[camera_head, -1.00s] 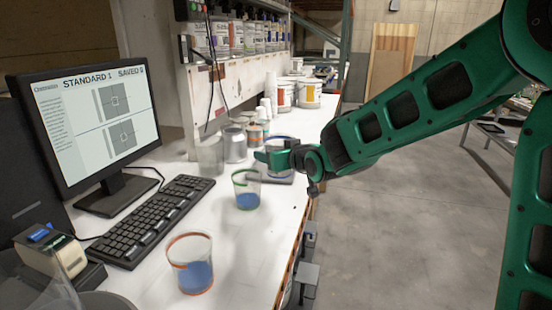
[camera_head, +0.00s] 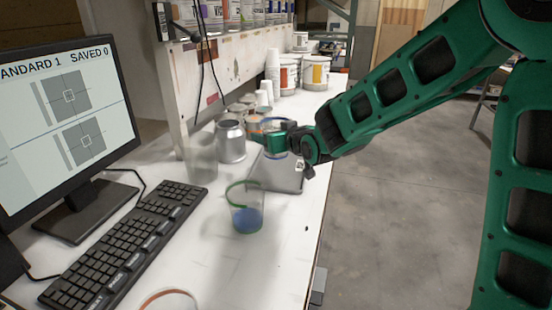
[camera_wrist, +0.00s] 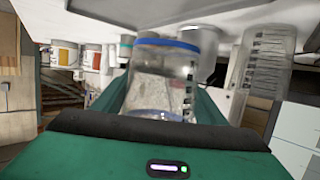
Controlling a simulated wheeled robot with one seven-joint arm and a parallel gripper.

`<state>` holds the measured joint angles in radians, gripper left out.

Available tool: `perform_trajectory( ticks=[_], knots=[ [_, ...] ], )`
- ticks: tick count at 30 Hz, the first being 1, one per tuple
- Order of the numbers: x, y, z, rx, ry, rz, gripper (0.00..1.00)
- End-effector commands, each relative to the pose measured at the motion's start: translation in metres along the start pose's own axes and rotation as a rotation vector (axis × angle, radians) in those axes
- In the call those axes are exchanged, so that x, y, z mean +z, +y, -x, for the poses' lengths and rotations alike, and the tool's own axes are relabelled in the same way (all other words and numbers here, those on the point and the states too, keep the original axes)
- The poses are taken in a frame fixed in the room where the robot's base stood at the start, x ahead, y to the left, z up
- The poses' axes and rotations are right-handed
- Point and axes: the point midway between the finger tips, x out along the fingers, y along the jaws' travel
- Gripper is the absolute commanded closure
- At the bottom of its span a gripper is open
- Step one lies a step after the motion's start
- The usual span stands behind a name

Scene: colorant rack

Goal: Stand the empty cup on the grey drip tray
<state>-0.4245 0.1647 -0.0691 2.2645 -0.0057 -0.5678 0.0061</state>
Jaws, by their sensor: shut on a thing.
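My gripper (camera_head: 272,138) is shut on a clear cup (camera_head: 273,150) with a blue rim. In the wrist view the cup (camera_wrist: 160,80) sits upright between the green fingers and looks empty. The grey drip tray (camera_head: 283,180) lies on the white counter just below and in front of the cup in the head view. Whether the cup's base touches the tray or hangs above it, I cannot tell. The fingers hide part of the cup.
A green-rimmed cup with blue liquid (camera_head: 247,212) stands nearer on the counter. A clear beaker (camera_head: 201,158) and a silver can (camera_head: 231,141) stand left of the tray. A keyboard (camera_head: 130,245), monitor (camera_head: 62,120) and orange-rimmed cup (camera_head: 168,300) are near. Pails (camera_head: 315,72) stand behind.

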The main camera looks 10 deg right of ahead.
Motion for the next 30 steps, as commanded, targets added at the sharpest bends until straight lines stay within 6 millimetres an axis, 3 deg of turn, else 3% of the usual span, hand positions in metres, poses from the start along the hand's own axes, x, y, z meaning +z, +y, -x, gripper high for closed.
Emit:
perform_trajectory(
  ticks=[3, 11, 18, 29, 30],
  knots=[
    [0.022, 0.004, -0.006, 0.005, -0.005, -0.001, 0.59],
    [0.041, 0.007, -0.012, 0.008, -0.001, -0.002, 0.59],
    [0.069, 0.008, -0.02, 0.008, -0.002, -0.003, 0.59],
    [0.074, 0.008, -0.022, 0.009, 0.0, -0.003, 0.59],
    [0.074, 0.008, -0.022, 0.009, 0.001, -0.003, 0.3]
  ],
)
